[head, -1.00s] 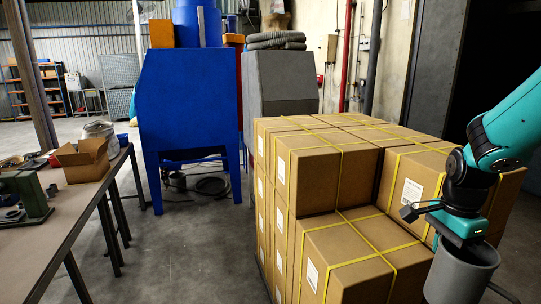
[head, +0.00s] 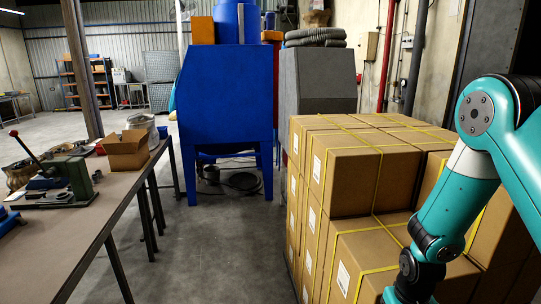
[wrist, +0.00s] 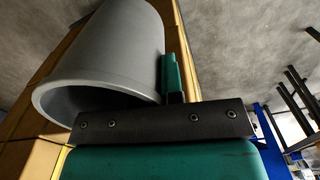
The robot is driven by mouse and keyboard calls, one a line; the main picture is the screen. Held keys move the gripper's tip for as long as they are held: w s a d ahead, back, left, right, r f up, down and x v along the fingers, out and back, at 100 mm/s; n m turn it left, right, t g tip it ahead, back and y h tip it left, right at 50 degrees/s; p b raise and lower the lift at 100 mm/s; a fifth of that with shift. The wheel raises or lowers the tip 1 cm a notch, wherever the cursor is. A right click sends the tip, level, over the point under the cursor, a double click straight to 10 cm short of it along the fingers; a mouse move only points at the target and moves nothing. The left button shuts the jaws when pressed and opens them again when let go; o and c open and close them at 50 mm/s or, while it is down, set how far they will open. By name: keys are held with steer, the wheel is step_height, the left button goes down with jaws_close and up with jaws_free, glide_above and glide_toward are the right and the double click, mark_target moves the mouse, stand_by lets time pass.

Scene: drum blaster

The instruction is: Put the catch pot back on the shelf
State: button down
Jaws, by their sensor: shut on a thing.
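The catch pot (wrist: 112,50) is a plain grey, round, tapering vessel. It fills the upper left of the wrist view, with its wide rim towards the lower left. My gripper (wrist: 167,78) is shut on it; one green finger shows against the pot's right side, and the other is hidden. In the head view, my arm reaches down at the right, and the gripper and pot are below the lower edge of the picture. A far shelf rack (head: 88,84) stands at the back left; I cannot tell whether it is the task's shelf.
Strapped cartons (head: 365,172) stand stacked close by my arm at right. A workbench (head: 85,232) with a vice and a small open box (head: 127,151) is at left. A blue cabinet (head: 226,95) on legs stands ahead. The floor between bench and cartons is clear.

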steer(key=shift+s+a+f+n, duration=0.1)
steer(key=shift+a+f+n, duration=0.15)
steer(key=shift+f+n, duration=0.1)
stand_by(0.7)
